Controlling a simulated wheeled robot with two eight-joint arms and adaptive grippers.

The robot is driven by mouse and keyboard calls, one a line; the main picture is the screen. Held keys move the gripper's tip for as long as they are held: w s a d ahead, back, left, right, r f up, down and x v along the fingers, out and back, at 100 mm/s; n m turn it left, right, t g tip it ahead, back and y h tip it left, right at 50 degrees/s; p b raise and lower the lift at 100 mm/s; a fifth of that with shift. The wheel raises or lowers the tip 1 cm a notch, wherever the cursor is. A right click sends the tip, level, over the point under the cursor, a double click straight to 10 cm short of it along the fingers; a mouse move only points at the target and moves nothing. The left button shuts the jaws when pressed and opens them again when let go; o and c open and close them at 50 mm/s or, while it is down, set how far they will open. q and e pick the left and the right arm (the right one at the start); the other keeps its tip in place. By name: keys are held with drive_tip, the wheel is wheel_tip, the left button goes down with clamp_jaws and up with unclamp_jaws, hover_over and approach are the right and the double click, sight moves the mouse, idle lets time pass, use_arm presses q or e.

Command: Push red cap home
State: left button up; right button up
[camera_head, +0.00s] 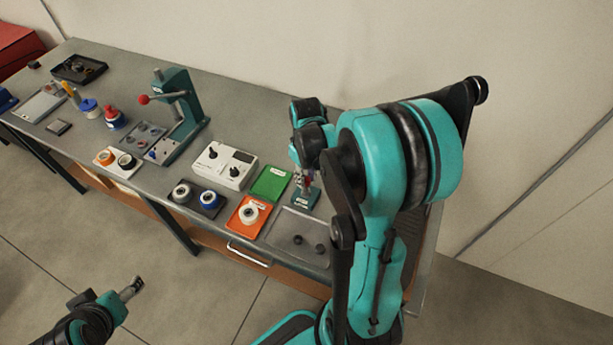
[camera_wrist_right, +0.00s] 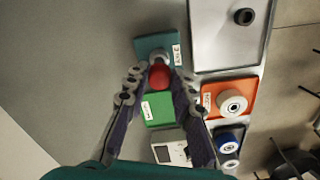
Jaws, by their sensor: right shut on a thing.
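The red cap (camera_wrist_right: 159,77) sits between the fingertips of my right gripper (camera_wrist_right: 157,80) in the right wrist view. The cap is over a grey round part on a teal fixture (camera_wrist_right: 146,44) with a white label. In the head view my right gripper (camera_head: 307,182) is down at this teal fixture (camera_head: 304,201), near the right end of the bench. It is shut on the red cap. How far the cap sits on the part below is hidden. My left gripper (camera_head: 131,288) is low at the left, away from the bench; its jaw opening is unclear.
A green tray (camera_head: 270,183), an orange tray with a white ring (camera_head: 247,215) and a grey tray (camera_head: 290,232) with small dark parts lie close by. A white control box (camera_head: 225,165) and a teal lever press (camera_head: 185,110) stand further left.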

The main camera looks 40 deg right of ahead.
drive_tip(key=shift+f+b, duration=0.35)
drive_tip(key=shift+f, duration=0.1)
idle(0.4)
drive_tip(key=o, duration=0.8)
wheel_tip(320, 180, up, 12)
drive_tip(key=shift+a, duration=0.1)
idle(0.4)
